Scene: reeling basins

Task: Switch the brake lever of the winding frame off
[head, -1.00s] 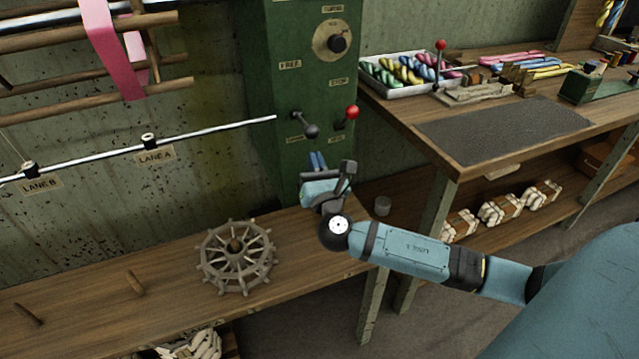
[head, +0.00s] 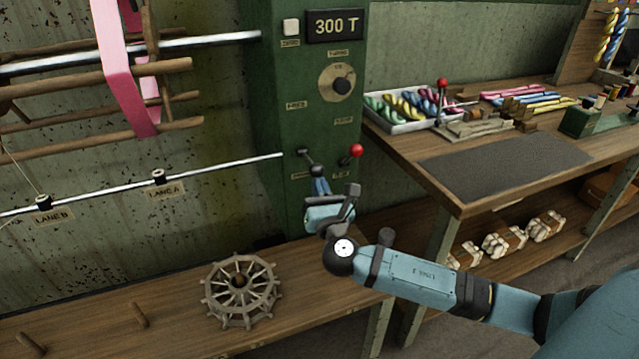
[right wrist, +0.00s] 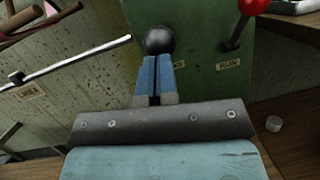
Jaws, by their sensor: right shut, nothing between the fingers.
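The green winding-frame cabinet (head: 335,110) carries two levers. One has a black ball knob (head: 316,170) and a grey arm slanting down to the right. The other has a red knob (head: 356,150) above a label reading RUN in the right wrist view (right wrist: 228,65). The label beside the black lever is partly hidden, so I cannot tell which lever is the brake. My right gripper (head: 319,184) is shut and empty. Its blue fingertips are just below the black knob, which also shows in the right wrist view (right wrist: 159,40); contact is unclear. My left gripper is not in view.
A wooden bench (head: 180,290) with a spoked wheel (head: 240,291) lies below the cabinet. A worktable (head: 450,165) with a tray of coloured skeins (head: 405,112) stands to the right. A metal rod (head: 225,166) runs left of the levers.

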